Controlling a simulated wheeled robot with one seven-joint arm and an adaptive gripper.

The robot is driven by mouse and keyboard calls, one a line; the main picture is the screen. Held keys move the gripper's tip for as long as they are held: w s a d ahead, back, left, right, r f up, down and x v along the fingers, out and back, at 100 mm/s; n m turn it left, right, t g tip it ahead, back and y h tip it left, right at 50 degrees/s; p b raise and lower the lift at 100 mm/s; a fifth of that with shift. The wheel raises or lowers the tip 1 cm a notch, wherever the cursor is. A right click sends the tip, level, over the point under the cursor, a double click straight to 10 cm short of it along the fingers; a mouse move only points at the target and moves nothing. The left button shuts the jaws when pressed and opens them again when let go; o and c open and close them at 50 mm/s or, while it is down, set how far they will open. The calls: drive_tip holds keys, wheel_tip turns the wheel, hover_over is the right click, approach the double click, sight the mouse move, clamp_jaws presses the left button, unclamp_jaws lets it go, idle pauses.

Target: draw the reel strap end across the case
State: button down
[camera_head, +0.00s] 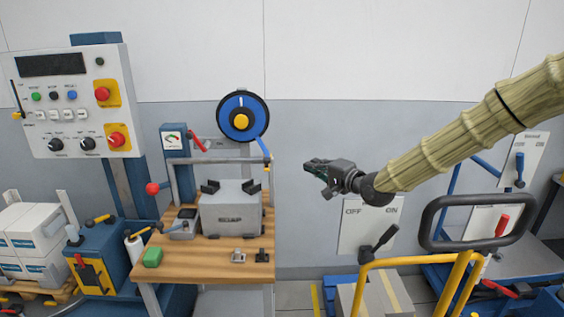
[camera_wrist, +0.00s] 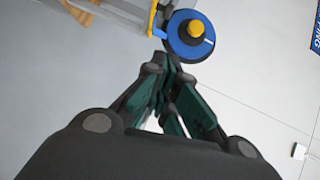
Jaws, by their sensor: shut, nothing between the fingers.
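The blue strap reel (camera_head: 240,117) with a yellow hub hangs above the back of the wooden bench. Its blue strap runs down the right side to a small end piece (camera_head: 267,165) with yellow on it. The grey case (camera_head: 231,212) sits on the bench under two dark clamps. My gripper (camera_head: 312,171) is right of the reel and strap end, in front of the wall, shut and empty. In the wrist view the reel (camera_wrist: 189,37) lies beyond my fingertips (camera_wrist: 168,62), apparently apart from them. The strap end is not clear there.
The bench (camera_head: 205,257) also holds a green block (camera_head: 152,257) and small metal parts. A red-knobbed lever (camera_head: 152,188) sticks out at its left. A control panel (camera_head: 75,100) stands at left.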

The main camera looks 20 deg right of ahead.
drive_tip(key=s+a+p+x, duration=0.1)
drive_tip(key=a+p+x, duration=0.1)
drive_tip(key=x, duration=1)
drive_tip(key=shift+w+a+f+p, duration=0.3)
drive_tip(key=shift+w+a+p, duration=0.1)
drive_tip(key=shift+p, duration=0.45)
